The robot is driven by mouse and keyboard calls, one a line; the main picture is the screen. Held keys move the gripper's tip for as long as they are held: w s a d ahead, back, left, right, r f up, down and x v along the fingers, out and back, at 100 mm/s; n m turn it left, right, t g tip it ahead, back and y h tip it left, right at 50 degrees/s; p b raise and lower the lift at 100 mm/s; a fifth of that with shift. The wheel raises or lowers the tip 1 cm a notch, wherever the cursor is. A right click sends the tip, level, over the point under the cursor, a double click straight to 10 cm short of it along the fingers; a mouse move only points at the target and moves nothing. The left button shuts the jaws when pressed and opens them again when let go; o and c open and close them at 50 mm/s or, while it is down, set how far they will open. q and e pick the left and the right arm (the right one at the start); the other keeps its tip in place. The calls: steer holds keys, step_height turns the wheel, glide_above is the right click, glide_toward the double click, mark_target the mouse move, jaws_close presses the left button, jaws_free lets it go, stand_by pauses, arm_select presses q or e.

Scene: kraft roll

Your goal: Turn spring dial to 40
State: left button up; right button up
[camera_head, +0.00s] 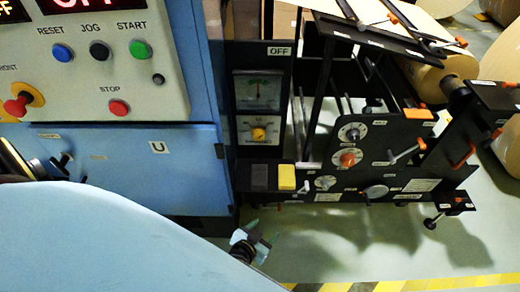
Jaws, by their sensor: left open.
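My left gripper (264,231) is low in the head view, below the black machine frame, open and empty. Its two fingertips are apart, and it touches no dial. Several dials show: a white-faced dial (352,132), an orange-knobbed dial (348,160) below it, a smaller white dial (325,183), and a yellow-knobbed dial (259,134) under a green-scaled gauge (258,93). The labels and scale numbers are too small to read, so I cannot tell which is the spring dial or its setting. My right gripper is not in view.
A control panel (130,75) with buttons is at upper left on a blue cabinet (112,150). A yellow block (286,177) sits on the frame's ledge. Kraft rolls (418,75) are at right. Orange-handled levers jut out near the dials. Green floor (340,250) is open below.

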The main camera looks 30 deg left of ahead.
arm_select(q)
steer(key=w+a+r+n+t+y+b, duration=0.3)
steer(key=w+a+r+t+y+b, duration=0.1)
steer(key=w+r, duration=0.4)
steer(key=n+y+b, duration=0.4)
steer(key=y, duration=0.2)
glide_toward(258, 138)
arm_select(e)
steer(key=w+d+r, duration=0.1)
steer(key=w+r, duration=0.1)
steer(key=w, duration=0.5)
arm_select(q)
steer(key=b+x, duration=0.3)
steer(key=x, duration=0.4)
steer(key=shift+w+a, duration=0.15)
steer(key=shift+w, duration=0.2)
steer(key=shift+w+a+h, duration=0.3)
steer(key=shift+w+a, duration=0.15)
steer(key=shift+w, duration=0.25)
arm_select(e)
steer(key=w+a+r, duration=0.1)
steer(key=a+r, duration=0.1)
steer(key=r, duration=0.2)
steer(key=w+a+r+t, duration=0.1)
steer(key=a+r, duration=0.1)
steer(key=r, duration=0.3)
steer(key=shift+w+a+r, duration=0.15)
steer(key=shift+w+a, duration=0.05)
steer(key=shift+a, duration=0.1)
